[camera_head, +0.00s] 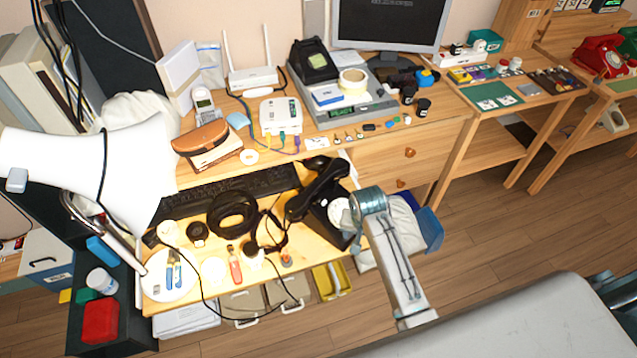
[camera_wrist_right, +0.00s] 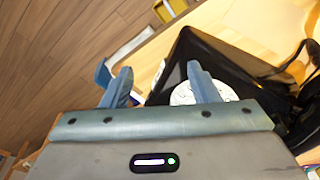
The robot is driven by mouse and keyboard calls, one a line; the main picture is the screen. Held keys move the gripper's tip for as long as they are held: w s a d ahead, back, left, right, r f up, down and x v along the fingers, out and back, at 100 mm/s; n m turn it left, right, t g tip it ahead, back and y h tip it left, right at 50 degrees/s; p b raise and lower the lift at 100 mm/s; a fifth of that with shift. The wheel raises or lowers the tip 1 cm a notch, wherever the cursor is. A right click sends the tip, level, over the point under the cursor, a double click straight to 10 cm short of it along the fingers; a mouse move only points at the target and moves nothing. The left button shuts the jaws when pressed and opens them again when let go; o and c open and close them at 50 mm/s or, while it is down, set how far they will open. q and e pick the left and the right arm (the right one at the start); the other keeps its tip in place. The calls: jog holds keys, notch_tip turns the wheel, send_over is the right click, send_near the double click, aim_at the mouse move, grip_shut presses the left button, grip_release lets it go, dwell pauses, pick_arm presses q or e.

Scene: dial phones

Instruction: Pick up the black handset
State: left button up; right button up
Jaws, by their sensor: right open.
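The black dial phone (camera_head: 338,226) stands near the right end of the low desk, with its round pale dial beside my gripper. The black handset (camera_head: 319,188) lies across the top of the phone. My right gripper (camera_head: 354,207) is at the right side of the phone, close to the dial, and holds nothing. In the right wrist view, my right gripper (camera_wrist_right: 160,80) has its fingers spread, with one finger in front of the phone body (camera_wrist_right: 222,62) and dial (camera_wrist_right: 182,95). Dark parts at the right edge there may be the handset; I cannot tell. My left gripper is out of view.
A black keyboard (camera_head: 236,189) lies behind and left of the phone. A white lamp (camera_head: 98,170) hangs over the left. A red phone (camera_head: 600,58) stands far right. Open floor (camera_head: 480,240) lies right of my arm.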

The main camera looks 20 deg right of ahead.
aim_at(319, 182)
jog(key=w+a+r+m, duration=0.1)
jog(key=w+a+r, duration=0.1)
jog(key=w+r, duration=0.3)
jog(key=w+a+r+m+g, duration=0.1)
jog(key=w+a+r+m, duration=0.1)
jog(key=w+r, duration=0.3)
jog(key=w+a+r+m+p, duration=0.1)
jog(key=w+a+r+m, duration=0.1)
jog(key=w+r, duration=0.3)
jog(key=shift+w+r+g+y, duration=0.1)
jog(key=shift+w+g+y, duration=0.2)
jog(key=shift+w, duration=0.75)
notch_tip(319, 182, down, 5)
jog(key=shift+p, duration=0.55)
jog(key=shift+f+p, duration=0.35)
jog(key=shift+f, duration=0.3)
notch_tip(319, 182, down, 4)
jog(key=shift+s+a+f+p, duration=0.1)
jog(key=shift+f+p, duration=0.05)
jog(key=shift+p, duration=0.35)
jog(key=shift+c, duration=0.4)
grip_shut()
